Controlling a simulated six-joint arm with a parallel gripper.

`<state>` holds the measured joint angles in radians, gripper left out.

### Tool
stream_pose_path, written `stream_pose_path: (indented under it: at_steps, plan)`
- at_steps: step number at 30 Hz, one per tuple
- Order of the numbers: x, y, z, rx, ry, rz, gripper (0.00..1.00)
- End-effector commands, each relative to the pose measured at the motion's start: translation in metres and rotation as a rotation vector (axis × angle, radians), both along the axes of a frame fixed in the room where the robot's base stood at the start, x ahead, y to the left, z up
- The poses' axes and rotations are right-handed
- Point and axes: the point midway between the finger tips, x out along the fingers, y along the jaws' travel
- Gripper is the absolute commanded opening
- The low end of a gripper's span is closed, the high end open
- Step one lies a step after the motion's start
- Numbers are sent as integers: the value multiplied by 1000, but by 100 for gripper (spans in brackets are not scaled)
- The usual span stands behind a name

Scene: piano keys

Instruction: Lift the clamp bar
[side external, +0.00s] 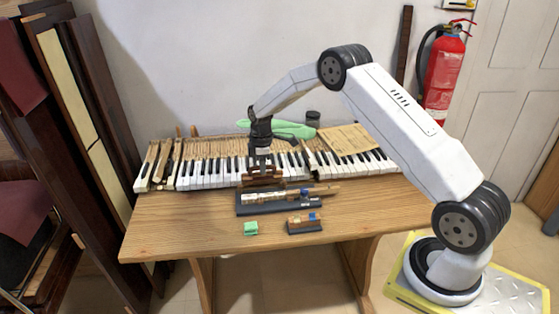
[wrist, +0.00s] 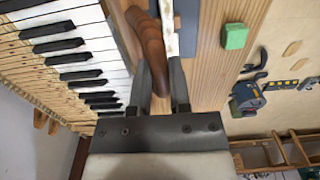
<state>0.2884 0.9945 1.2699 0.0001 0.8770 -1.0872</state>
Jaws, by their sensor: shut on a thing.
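The clamp bar (side external: 262,179) is a brown wooden piece at the left part of a dark fixture (side external: 285,207) on the table. In the wrist view the bar (wrist: 153,42) shows as a ridged brown shape running between my fingers. My gripper (side external: 262,160) points down and is shut on the bar; in the wrist view its dark fingers (wrist: 160,82) stand on either side of it. A piano key (side external: 262,196) with a white end lies along the fixture, right beside the bar. I cannot tell whether the bar touches the fixture.
The piano keyboard (side external: 215,175) lies close behind the fixture. A green block (side external: 250,229) and a small block on a dark base (side external: 305,225) sit in front. A green cloth (side external: 285,128), jar (side external: 313,118) and paper (side external: 347,139) lie behind. The table's front left is clear.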

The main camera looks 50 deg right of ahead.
Motion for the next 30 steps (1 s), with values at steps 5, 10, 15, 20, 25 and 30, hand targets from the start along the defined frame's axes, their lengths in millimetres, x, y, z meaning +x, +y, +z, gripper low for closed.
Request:
stream_pose_path:
  at_steps: [5,10,15,20,25,30]
  plan:
    - [1,-1,1,-1,0,0,0]
    - [4,-4,2,-1,1,-1,0]
    - [9,-8,3,-1,-1,0,0]
    - [12,-12,5,0,0,0,0]
    - [16,-15,6,-1,-1,0,0]
    - [17,-16,7,0,0,0,0]
